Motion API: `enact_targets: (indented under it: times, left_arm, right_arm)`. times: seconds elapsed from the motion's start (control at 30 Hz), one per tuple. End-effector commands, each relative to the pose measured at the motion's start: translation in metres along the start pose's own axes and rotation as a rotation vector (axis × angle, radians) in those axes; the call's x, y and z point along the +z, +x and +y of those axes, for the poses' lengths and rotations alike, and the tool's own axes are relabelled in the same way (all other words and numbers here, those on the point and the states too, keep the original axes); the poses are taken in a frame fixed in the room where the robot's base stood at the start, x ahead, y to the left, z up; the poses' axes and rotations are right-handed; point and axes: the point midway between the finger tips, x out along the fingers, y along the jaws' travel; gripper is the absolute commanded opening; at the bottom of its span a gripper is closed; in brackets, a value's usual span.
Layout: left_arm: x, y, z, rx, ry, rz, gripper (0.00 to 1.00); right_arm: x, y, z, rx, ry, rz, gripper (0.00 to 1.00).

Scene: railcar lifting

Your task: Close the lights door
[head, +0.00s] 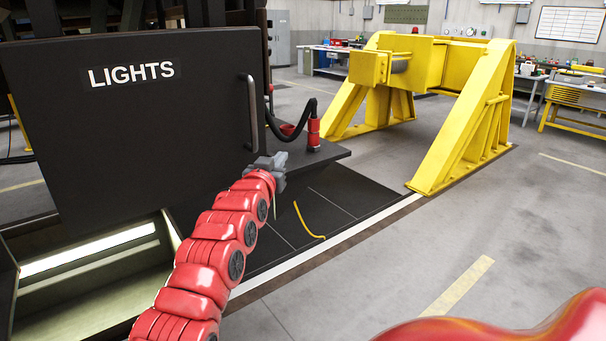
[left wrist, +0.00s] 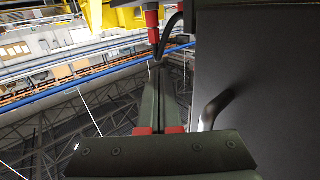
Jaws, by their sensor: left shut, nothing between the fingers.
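The lights door (head: 170,150) is a dark panel with a white "LIGHTS" label, swung up at the left of the head view. A lit compartment (head: 90,250) shows below it. A grey bar handle (head: 252,112) stands upright near the door's right edge. The door (left wrist: 265,90) and its handle (left wrist: 214,108) also fill the right of the left wrist view. My left gripper (head: 280,161) is shut and empty, just below and right of the handle. In the left wrist view its fingers (left wrist: 159,72) are together, left of the handle and apart from it. My right gripper is out of view.
A red coupling with a black hose (head: 313,133) stands on a dark ledge just right of the door. A large yellow steel frame (head: 440,95) stands beyond on the floor. Workbenches (head: 575,100) line the back right. The grey floor (head: 400,250) at right is largely clear.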

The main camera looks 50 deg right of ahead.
Motion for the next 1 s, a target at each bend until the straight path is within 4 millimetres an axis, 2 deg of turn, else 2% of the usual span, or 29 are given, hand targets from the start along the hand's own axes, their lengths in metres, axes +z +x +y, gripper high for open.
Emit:
enact_targets:
  times: [0.43,0.73,1.0]
  left_arm:
    - [0.001,-0.026,0.031,0.002,-0.003,0.009,0.0]
    - [0.002,-0.047,0.06,0.006,-0.001,0.004,0.0]
    - [-0.001,-0.055,0.067,0.002,0.001,0.007,0.0]
  right_arm:
    - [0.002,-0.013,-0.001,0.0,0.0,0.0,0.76]
    - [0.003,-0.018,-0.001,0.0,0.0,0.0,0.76]
    - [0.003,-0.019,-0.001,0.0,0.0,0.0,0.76]
